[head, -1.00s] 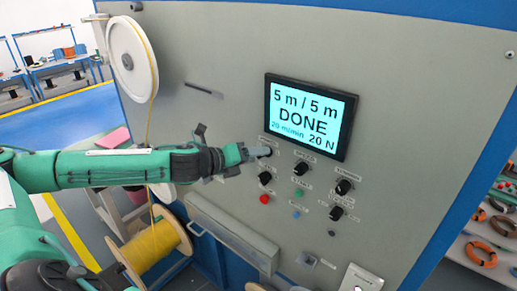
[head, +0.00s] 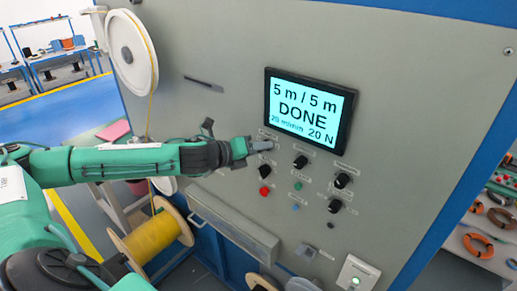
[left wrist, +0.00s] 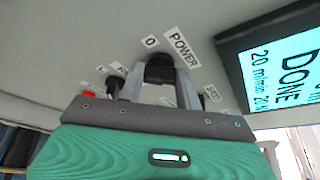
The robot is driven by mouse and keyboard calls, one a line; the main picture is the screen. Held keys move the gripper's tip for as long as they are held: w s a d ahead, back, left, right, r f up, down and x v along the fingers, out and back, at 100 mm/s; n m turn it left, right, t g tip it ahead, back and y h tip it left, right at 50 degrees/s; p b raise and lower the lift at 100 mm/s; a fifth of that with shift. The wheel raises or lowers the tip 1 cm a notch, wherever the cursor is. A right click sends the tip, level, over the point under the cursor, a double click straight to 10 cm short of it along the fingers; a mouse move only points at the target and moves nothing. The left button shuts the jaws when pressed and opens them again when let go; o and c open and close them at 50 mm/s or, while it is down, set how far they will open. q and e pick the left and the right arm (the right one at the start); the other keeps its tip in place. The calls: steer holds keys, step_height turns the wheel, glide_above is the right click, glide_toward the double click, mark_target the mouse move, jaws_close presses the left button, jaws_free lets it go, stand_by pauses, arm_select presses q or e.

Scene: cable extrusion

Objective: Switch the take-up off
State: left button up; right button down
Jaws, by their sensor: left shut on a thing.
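The control panel (head: 240,110) has several black knobs under a lit screen (head: 308,113) reading "5 m / 5 m DONE". My left gripper (head: 264,146) is at the upper-left knob, just below the screen. In the left wrist view its fingers are shut on either side of this black knob (left wrist: 160,68), beside the labels "0" and "POWER". Other knobs (head: 300,162) (head: 342,180) (head: 265,171) sit to the right and below. I cannot read the labels in the head view, so I cannot tell which knob is the take-up. My right gripper is not in view.
A red button (head: 264,190) and a blue button (head: 295,207) sit below the knobs. A yellow cable spool (head: 153,236) stands at lower left, and a white reel (head: 126,50) hangs above it.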

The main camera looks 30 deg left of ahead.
arm_select(q)
steer(key=shift+f+n+t+h+b, duration=0.25)
steer(key=shift+n+t+b, duration=0.75)
steer(key=shift+n+b, duration=2.8)
steer(key=shift+f+n+t+h+b, duration=0.1)
steer(key=shift+n+t+h+b, duration=0.9)
steer(key=shift+b, duration=4.65)
steer(key=shift+f+n+t+y+b, duration=0.15)
steer(key=shift+n+t+b, duration=0.85)
steer(key=shift+n+b, duration=3.25)
steer(key=shift+m+b, duration=0.45)
steer(key=o, duration=1)
